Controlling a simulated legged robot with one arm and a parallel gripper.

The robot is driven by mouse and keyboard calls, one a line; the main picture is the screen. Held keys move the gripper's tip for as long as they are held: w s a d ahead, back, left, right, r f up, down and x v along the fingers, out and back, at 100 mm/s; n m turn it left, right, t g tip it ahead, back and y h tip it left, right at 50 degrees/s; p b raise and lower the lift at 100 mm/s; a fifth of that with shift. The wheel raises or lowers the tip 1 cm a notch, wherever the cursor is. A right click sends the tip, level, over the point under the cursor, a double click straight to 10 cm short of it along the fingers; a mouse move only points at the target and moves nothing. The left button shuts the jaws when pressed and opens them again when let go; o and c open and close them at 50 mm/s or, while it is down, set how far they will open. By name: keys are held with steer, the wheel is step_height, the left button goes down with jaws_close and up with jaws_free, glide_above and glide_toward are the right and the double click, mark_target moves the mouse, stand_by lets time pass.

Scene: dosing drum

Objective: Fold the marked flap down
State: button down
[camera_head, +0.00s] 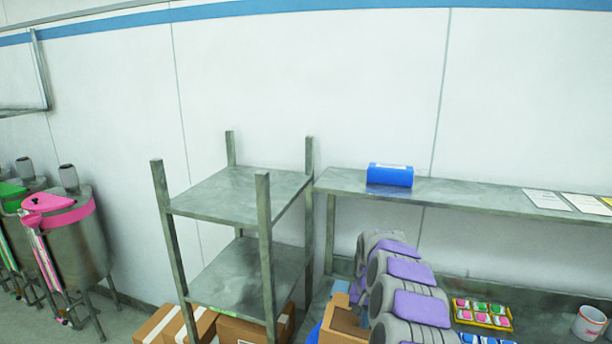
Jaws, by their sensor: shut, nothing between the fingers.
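Two steel drums stand at the far left. The nearer drum (82,240) has a pink flap (47,203) on its top, a pink band around its rim and a pink-and-white striped piece hanging down its front. The drum behind it, cut by the left edge, has a green flap (9,191). Each has a grey knob or cylinder on top. I cannot tell which flap is the marked one, nor exactly how far either is raised. My gripper is not in view.
A steel rack (235,198) with two shelves stands mid-view, with cardboard boxes (248,330) below. At right, a steel shelf (462,195) bears a blue object (390,175) and papers. Below are grey-and-purple objects (410,290), a tray of coloured pieces (482,313) and a white cup (590,323).

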steer(key=shift+w+d, duration=0.15)
steer(key=shift+w, duration=0.4)
steer(key=shift+f, duration=0.1)
steer(key=shift+w+d+f+p, duration=0.3)
steer(key=shift+w+f+p, duration=0.15)
steer(key=shift+w+f, duration=0.25)
steer(key=shift+f, duration=0.6)
steer(key=shift+r+p, duration=1.3)
steer(key=shift+r, duration=2.7)
